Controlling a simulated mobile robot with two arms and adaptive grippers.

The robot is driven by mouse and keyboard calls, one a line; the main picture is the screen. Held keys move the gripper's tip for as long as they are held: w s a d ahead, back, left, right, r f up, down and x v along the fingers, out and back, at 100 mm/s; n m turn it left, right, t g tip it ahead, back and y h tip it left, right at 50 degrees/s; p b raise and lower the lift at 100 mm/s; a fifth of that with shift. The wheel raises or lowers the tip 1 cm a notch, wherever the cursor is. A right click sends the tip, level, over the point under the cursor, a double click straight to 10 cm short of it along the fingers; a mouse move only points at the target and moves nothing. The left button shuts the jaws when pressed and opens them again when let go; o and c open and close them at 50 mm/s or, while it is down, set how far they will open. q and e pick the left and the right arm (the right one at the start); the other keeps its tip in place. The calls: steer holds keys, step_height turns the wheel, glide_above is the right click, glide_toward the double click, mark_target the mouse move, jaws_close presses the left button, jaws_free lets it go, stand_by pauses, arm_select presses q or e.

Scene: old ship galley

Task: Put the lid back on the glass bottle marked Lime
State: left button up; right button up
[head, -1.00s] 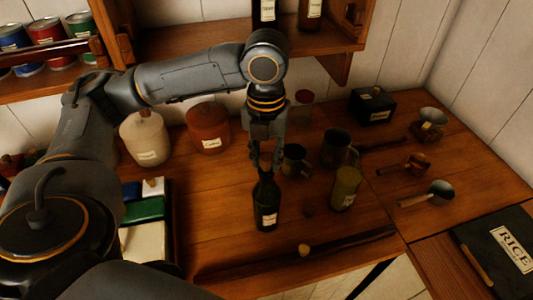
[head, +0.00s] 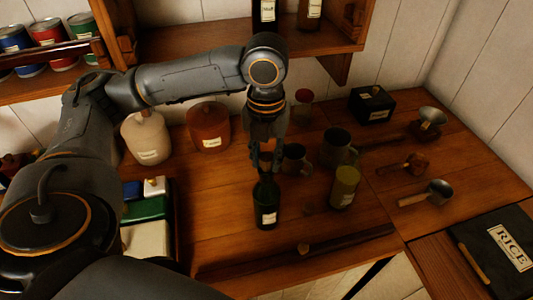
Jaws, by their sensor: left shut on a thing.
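The dark green glass bottle (head: 265,200) stands upright on the wooden counter, with a pale label too small to read. My left gripper (head: 265,168) points down directly over the bottle's mouth, its fingers close to or around the top of the neck. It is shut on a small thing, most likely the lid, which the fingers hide. I cannot tell whether the lid touches the bottle's mouth. My right gripper is not in view.
White (head: 146,138) and brown (head: 208,127) jars stand at the back left. A tray (head: 172,240) with coloured blocks lies left. The counter's front edge is near.

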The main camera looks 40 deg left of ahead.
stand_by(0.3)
arm_select(q)
steer(key=o, duration=0.8)
steer(key=shift+o, duration=0.6)
steer(key=o, duration=0.4)
steer(key=shift+r, duration=0.1)
step_height(320, 180, up, 5)
steer(key=p, duration=0.6)
steer(key=shift+r+p, duration=0.95)
steer(key=shift+p, duration=0.05)
